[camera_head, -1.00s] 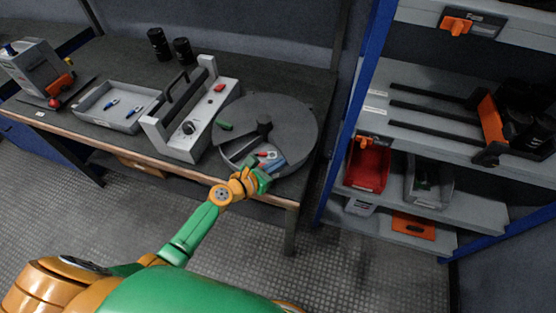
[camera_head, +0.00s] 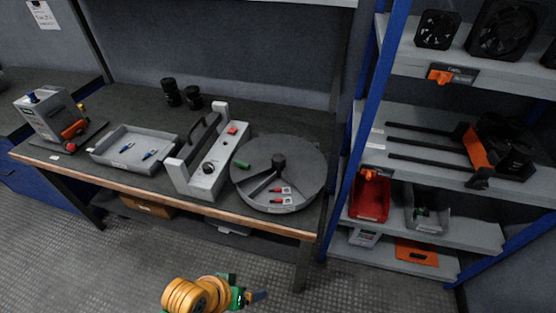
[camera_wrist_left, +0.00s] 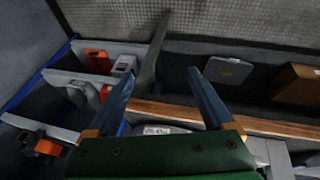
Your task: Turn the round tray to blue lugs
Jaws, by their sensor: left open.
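The round grey tray (camera_head: 308,163) sits on the bench at its right end, with a dark centre knob (camera_head: 278,161) and a small green piece (camera_head: 242,164) on its left side. Its open sector faces the front and shows two red lugs (camera_head: 280,190). No blue lug shows in that sector. Two blue pieces (camera_head: 127,147) lie in a rectangular grey tray (camera_head: 113,165) further left. My left gripper (camera_head: 252,297) is low in front of the bench, apart from the round tray. In the left wrist view its fingers (camera_wrist_left: 163,98) are spread and empty. My right gripper is not in view.
A grey device with a handle and black dial (camera_head: 208,168) stands left of the round tray. A blue-posted shelf (camera_head: 349,160) with bins stands close on the right. The bench's wooden front edge (camera_head: 170,203) lies between my gripper and the tray. The floor in front is clear.

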